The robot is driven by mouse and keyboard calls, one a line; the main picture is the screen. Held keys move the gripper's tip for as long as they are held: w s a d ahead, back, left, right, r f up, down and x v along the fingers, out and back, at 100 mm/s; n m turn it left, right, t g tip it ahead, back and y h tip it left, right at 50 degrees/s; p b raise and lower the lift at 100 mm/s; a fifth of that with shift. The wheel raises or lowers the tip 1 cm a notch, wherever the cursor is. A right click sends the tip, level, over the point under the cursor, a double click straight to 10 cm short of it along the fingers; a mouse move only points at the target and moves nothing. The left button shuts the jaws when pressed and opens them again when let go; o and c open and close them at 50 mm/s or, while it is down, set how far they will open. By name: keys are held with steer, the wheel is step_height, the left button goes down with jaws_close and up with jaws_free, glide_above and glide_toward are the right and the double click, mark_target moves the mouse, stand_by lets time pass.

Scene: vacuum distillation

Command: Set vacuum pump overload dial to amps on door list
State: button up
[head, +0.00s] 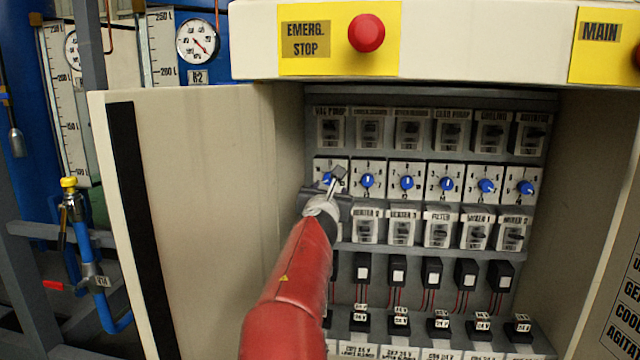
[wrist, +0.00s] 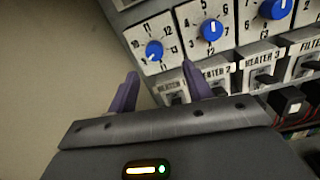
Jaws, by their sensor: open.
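The vacuum pump overload dial (wrist: 154,50) is a blue knob on a white plate with numbers from about 9 to 13. Its pale mark seems to point to the lower left, near 9. In the head view this dial (head: 326,179) is leftmost in its row, under the VAC PUMP breaker (head: 330,130), and partly hidden by my gripper (head: 334,181). In the wrist view my gripper (wrist: 159,70) is open and empty, its two purple fingers just below the dial, apart from each other. Contact cannot be told. A lettered list (head: 627,305) shows cut off at the right edge; its amps are not readable.
More blue dials (head: 407,183) continue to the right, with breakers above and below. The open left cabinet door (head: 200,200) stands beside my arm. A red emergency stop button (head: 366,33) sits above the opening. Relays with red wires (head: 432,274) are lower down.

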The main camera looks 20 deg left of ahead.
mark_target(329, 180)
steer(key=p+x, duration=0.1)
steer(key=x, duration=0.1)
steer(key=p+x, duration=0.2)
steer(key=a+p+x, duration=0.1)
steer(key=x, duration=0.2)
steer(key=shift+s+r+p, duration=0.2)
steer(key=shift+r+p, duration=0.05)
steer(key=shift+p, duration=0.15)
steer(key=shift+w+f, duration=0.2)
steer(key=shift+w, duration=0.25)
steer(key=c, duration=1)
